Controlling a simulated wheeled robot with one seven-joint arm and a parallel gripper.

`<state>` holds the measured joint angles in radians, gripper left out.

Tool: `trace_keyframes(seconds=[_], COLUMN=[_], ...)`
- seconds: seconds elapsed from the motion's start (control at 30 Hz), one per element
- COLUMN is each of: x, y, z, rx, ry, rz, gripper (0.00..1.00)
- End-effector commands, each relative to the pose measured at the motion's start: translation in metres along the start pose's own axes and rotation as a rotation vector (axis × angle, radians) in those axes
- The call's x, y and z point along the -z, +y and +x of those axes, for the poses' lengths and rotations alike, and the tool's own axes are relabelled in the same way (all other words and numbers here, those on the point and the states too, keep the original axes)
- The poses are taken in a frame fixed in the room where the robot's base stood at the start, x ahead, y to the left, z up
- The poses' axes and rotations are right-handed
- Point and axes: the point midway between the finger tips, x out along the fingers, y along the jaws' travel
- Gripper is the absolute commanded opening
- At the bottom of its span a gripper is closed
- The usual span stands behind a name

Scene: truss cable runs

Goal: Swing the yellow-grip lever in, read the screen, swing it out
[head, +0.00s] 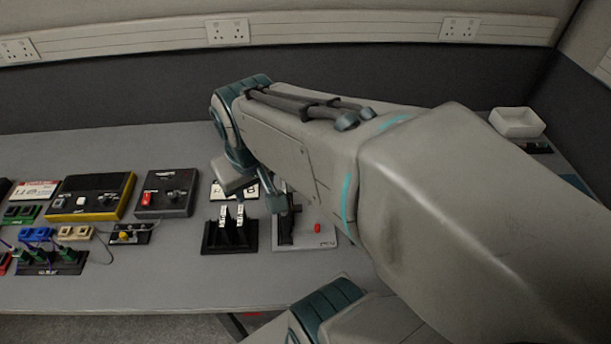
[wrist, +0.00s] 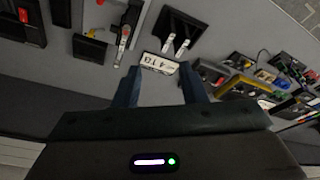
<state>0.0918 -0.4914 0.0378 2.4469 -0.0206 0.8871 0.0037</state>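My gripper (wrist: 160,70) is open and empty in the wrist view, with its two dark fingers apart over the table near a white card (wrist: 159,63) with black characters. In the head view my gripper (head: 255,190) is partly covered by my arm, above the same card (head: 230,190). A small yellow knob (head: 124,236) stands on a black base left of the gripper, apart from it; it is small in the wrist view (wrist: 262,54). I cannot tell whether it is the yellow-grip lever. No lit screen can be made out.
A black stand with two white-labelled levers (head: 230,232) and a grey plate with a red button (head: 317,228) are near the gripper. A red-switch box (head: 166,192) and yellow-edged box (head: 92,196) stand left.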

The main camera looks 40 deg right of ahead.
Motion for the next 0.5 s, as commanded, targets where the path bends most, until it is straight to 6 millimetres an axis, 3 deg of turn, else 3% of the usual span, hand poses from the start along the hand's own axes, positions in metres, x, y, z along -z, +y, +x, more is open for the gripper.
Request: trace_keyframes(seconds=[0.3,0.5], x=[0.06,0.077], y=[0.076,0.14], z=[0.068,0.124], rx=[-0.09,-0.088], ry=[-0.151,-0.232], rz=[0.16,0.271], gripper=[0.38,0.38])
